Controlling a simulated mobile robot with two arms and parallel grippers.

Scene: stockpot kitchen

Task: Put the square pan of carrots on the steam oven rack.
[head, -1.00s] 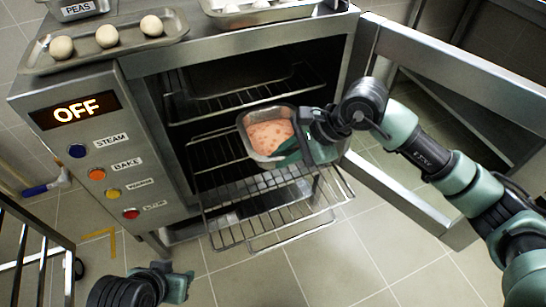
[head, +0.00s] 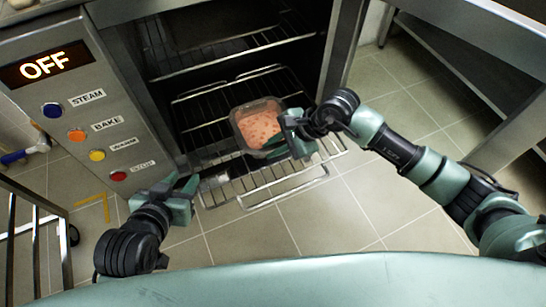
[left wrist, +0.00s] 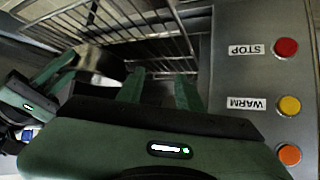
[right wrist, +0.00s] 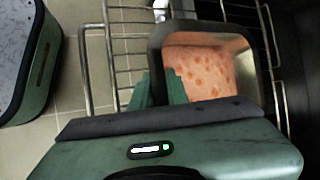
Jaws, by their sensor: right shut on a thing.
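The square pan (head: 237,128) holds orange carrot slices (head: 260,128) and is level in front of the oven opening, over a pulled-out wire rack (head: 285,188). It also shows in the right wrist view (right wrist: 157,40). I cannot tell whether its base touches the rack. My right gripper (head: 285,125) is shut on the pan's right-hand rim; its fingers show at the rim in the right wrist view (right wrist: 160,90). My left gripper (head: 183,186) is open and empty, low beside the oven's front left edge, left of the rack; its fingers are apart in the left wrist view (left wrist: 158,92).
The steam oven's control panel (head: 85,110) stands left of the opening, its display (head: 42,66) reading OFF. Another rack (head: 235,58) sits higher inside. The oven door's frame (head: 345,50) is at the right. Tiled floor (head: 350,215) is clear in front.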

